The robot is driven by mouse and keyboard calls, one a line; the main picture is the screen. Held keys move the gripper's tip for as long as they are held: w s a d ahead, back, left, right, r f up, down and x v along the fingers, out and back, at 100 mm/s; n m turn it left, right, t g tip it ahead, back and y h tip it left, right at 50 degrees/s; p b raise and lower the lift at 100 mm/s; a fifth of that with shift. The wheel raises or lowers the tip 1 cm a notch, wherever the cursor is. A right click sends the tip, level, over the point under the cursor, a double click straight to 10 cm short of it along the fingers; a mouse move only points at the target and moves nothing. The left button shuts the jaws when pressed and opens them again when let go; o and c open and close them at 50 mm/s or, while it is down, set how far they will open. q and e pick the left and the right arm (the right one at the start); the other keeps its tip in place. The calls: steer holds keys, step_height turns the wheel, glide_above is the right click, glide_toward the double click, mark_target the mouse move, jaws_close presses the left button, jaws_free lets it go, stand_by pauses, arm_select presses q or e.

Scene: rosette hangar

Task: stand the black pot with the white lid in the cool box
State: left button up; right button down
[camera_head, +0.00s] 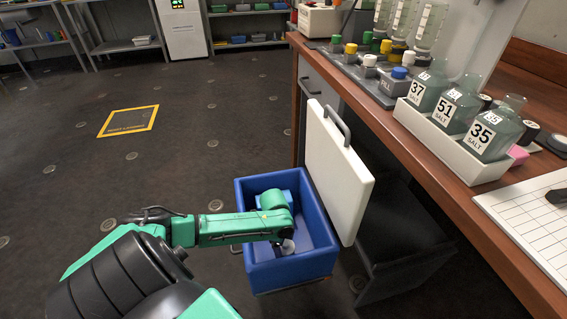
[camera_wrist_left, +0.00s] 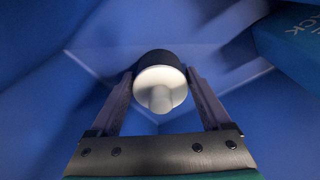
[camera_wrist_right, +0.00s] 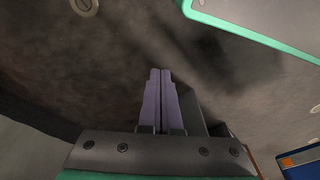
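The blue cool box (camera_head: 291,271) stands open on the floor. My left gripper (camera_head: 286,243) reaches down inside it. In the left wrist view, the black pot with the white lid (camera_wrist_left: 160,88) is between the fingertips of my left gripper (camera_wrist_left: 160,82), its lid knob facing the camera. The fingers meet the pot's sides. The pot is within the box walls; I cannot tell whether its base touches the box floor. In the head view my arm hides most of the pot. My right gripper (camera_wrist_right: 160,80) is shut and empty above the dark floor.
The box's white lid (camera_head: 338,172) stands open at its right, near the wooden bench (camera_head: 440,185). A blue pack (camera_wrist_left: 295,45) lies inside the box beside the pot. Bottles in a white rack (camera_head: 455,150) stand on the bench. The floor at left is clear.

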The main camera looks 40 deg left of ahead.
arm_select(q)
steer(key=shift+o, duration=0.5)
steer(key=shift+r, duration=0.5)
step_height(320, 180, up, 11)
steer(key=a+p, duration=0.1)
steer(key=p, duration=0.3)
steer(key=shift+s+a+p, duration=0.15)
steer(key=shift+s+p, duration=0.15)
steer(key=shift+p, duration=0.05)
arm_select(e)
steer(key=s+d+f, duration=0.2)
steer(key=s+f, duration=0.4)
steer(key=f, duration=0.2)
steer(key=shift+d, duration=0.2)
arm_select(q)
steer(key=shift+r, duration=0.2)
